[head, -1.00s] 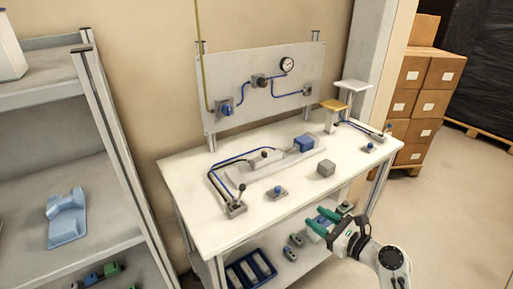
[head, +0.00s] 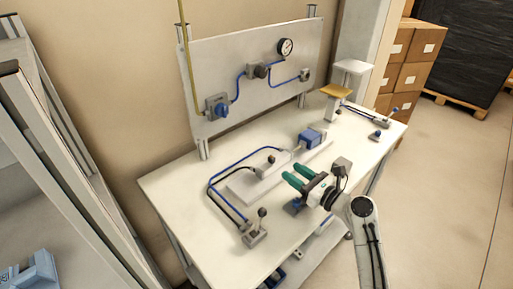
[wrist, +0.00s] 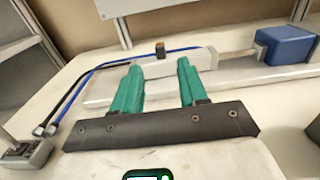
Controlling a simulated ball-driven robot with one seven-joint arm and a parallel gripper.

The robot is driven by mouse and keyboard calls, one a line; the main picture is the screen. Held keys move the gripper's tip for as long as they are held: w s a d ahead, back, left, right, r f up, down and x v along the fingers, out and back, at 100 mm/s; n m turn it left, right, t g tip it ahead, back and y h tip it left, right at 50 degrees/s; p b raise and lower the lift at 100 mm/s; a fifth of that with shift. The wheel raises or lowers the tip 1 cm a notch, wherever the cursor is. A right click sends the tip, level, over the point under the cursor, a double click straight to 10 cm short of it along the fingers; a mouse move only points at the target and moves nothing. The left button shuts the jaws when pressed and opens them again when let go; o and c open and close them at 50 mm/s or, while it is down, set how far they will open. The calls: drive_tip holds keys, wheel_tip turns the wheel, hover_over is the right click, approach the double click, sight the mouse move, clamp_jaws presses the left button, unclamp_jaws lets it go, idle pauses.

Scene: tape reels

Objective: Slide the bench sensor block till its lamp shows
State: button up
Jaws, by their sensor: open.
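A small dark sensor block (head: 271,159) sits on top of the pale cylinder (head: 266,170) on the bench. The sensor block also shows in the wrist view (wrist: 160,49), just beyond my fingertips; I cannot make out a lit lamp on it. A rod runs from the cylinder to a blue block (head: 310,138) at the right, and that block also shows in the wrist view (wrist: 286,47). My gripper (head: 291,171) has green fingers that are apart and empty. In the wrist view they point at the cylinder, with the sensor block between their tips in the picture.
A lever valve (head: 255,231) stands at the bench's front left, with blue and black hoses running to the cylinder. An upright panel (head: 225,80) with a gauge (head: 285,47) stands behind. A yellow-topped post (head: 334,100) is at the back right. The bench's left end is clear.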

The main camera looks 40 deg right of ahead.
sight(274, 159)
drive_tip(key=w, duration=0.6)
drive_tip(key=w+p, duration=0.1)
drive_tip(key=w, duration=0.4)
drive_tip(key=shift+w+a, duration=0.2)
drive_tip(key=shift+w, duration=0.15)
clamp_jaws()
